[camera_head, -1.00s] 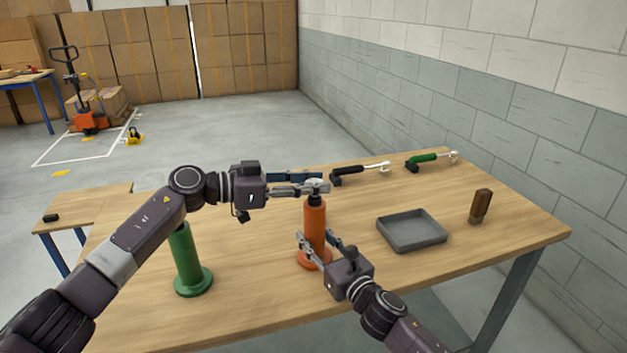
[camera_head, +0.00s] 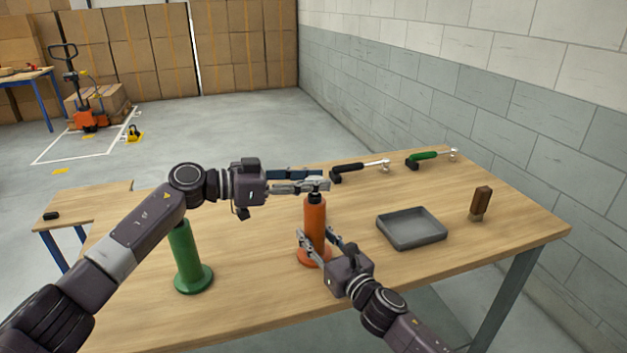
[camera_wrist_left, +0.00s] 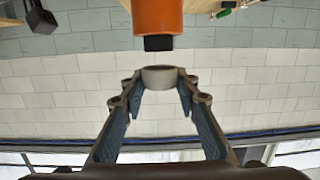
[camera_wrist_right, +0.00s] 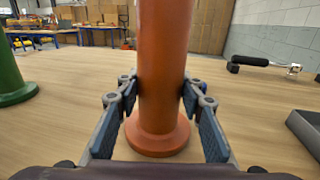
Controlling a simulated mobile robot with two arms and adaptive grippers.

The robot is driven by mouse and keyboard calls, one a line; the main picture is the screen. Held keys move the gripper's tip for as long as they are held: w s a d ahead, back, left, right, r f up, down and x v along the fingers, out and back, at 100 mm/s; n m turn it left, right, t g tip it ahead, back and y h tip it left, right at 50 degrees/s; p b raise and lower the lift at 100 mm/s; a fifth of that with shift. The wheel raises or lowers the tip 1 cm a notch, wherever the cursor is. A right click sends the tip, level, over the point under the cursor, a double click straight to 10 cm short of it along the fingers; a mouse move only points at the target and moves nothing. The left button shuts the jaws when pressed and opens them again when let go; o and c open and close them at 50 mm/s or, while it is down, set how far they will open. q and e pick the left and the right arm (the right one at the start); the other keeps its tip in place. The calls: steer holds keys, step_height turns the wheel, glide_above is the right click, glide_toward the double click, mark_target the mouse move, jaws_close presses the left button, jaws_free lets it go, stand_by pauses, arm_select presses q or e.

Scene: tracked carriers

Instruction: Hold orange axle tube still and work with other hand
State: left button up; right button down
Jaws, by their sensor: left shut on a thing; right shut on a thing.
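The orange axle tube (camera_head: 313,218) stands upright on its round flange on the table, with a black end on top. My right gripper (camera_head: 322,240) is shut on its lower part; the right wrist view shows both fingers against the tube (camera_wrist_right: 162,60). My left gripper (camera_head: 318,185) is at the tube's top, shut on a small grey ring (camera_wrist_left: 163,77). In the left wrist view, the tube's black end (camera_wrist_left: 158,43) shows beside the ring, with a small gap between them in that picture. Whether they touch is hard to tell.
A green tube (camera_head: 187,258) stands on its flange at left, under my left arm. Black-handled (camera_head: 350,170) and green-handled (camera_head: 425,156) tools lie at the back. The table's front right is clear.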

arm_select(q)
steer(key=shift+f, duration=1.45)
steer(key=o, duration=0.9)
steer(key=v, duration=0.7)
steer(key=shift+a, duration=0.25)
